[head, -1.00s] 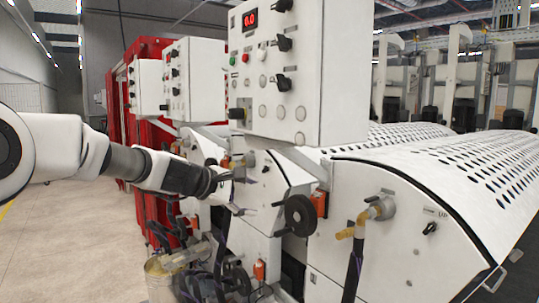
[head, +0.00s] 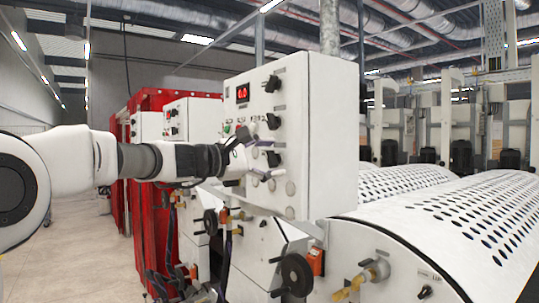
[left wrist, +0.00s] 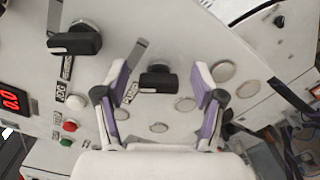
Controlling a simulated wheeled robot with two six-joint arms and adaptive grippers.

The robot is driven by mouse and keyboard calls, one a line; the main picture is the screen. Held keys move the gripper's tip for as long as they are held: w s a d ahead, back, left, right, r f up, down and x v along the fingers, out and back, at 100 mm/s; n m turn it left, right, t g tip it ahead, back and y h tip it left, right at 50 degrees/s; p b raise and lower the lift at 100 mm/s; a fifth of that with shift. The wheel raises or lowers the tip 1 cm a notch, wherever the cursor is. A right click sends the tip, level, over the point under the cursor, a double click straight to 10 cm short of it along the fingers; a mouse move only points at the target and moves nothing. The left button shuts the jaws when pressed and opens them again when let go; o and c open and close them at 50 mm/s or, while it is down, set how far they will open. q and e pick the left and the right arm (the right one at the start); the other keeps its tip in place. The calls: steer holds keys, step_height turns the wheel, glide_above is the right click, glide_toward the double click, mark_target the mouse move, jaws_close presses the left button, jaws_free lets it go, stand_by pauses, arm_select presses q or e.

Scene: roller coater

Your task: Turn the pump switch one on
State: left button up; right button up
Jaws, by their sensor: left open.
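The control panel (head: 300,110) is a white box with a red digital display, buttons and black rotary knobs. In the left wrist view, a black knob (left wrist: 157,78) with a small label beside it, which seems to read PUMP, sits between my fingertips. That knob also shows in the head view (head: 273,160). I cannot read a number on its label. My left gripper (head: 265,160) is open in front of the panel, one finger on each side of the knob (left wrist: 160,77). I cannot tell whether the fingers touch it. My right gripper is not in view.
Another black knob (left wrist: 75,41) lies left of the gripper in the wrist view, with red (left wrist: 69,126) and green buttons and the display (left wrist: 12,101) nearby. Round grey caps surround the right finger.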

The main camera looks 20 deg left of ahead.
arm_select(q)
steer(key=shift+a+f, duration=0.1)
steer(key=shift+a, duration=0.15)
steer(key=shift+c, duration=1)
steer(key=shift+w+a, duration=0.1)
steer(key=shift+a, duration=0.1)
steer(key=c, duration=0.9)
steer(key=shift+c, duration=0.2)
steer(key=shift+f+m+b, duration=0.2)
steer(key=shift+m+b, duration=0.2)
steer(key=shift+b, duration=0.5)
steer(key=m+b, duration=0.3)
steer(key=b, duration=0.1)
steer(key=m+b, duration=0.2)
steer(key=shift+d+f+m+b, duration=0.1)
steer(key=shift+f+m+b, duration=0.15)
steer(key=shift+m+b, duration=0.1)
steer(key=m+b, duration=0.2)
steer(key=m, duration=0.1)
steer(key=shift+m+b, duration=0.8)
steer(key=shift+m, duration=0.45)
steer(key=shift+d+f, duration=0.1)
steer(key=shift+f, duration=0.05)
